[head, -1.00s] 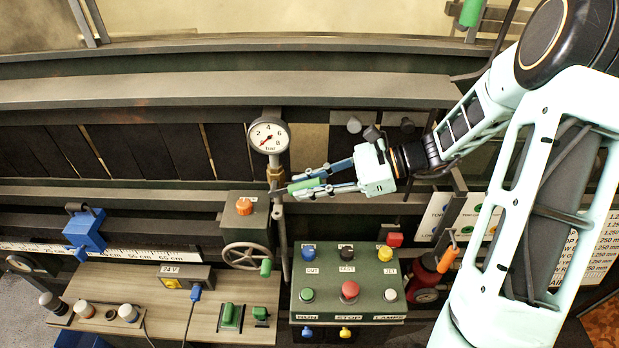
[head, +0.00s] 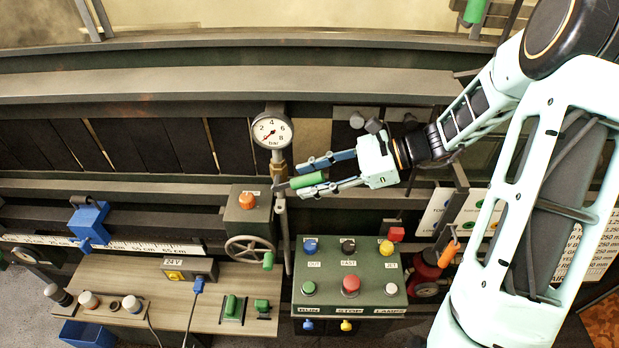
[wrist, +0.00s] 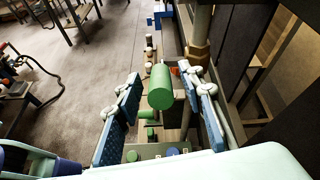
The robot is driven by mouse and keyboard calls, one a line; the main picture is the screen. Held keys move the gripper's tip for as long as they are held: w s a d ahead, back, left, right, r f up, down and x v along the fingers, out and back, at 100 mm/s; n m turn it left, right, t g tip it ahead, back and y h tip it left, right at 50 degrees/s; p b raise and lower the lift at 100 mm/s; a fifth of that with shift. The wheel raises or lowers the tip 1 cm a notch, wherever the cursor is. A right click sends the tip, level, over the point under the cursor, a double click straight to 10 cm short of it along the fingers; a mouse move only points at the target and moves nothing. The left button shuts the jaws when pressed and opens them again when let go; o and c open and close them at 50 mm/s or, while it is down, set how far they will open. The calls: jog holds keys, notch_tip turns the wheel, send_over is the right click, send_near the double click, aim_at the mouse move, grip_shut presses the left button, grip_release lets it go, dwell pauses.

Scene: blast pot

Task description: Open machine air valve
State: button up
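The air valve's green handle (head: 308,180) sticks out sideways to the right from the brass and grey pipe below the pressure gauge (head: 271,131). My gripper (head: 301,182) is open around the handle, one blue-padded finger above it and one below in the head view. In the wrist view the green handle (wrist: 160,87) lies between the two spread fingers (wrist: 163,100), with visible gaps on both sides. The gauge needle points to the low end of its scale. The handle's far end at the pipe is partly hidden in the wrist view.
A control box (head: 349,272) with coloured buttons stands below my gripper. A handwheel (head: 249,250) and an orange-knobbed box (head: 248,213) are to the left. A red device (head: 425,275) with an orange handle is at the right.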

jog(key=v, duration=1.1)
jog(key=shift+d, duration=0.35)
jog(key=shift+r, duration=0.1)
jog(key=shift+c, duration=0.3)
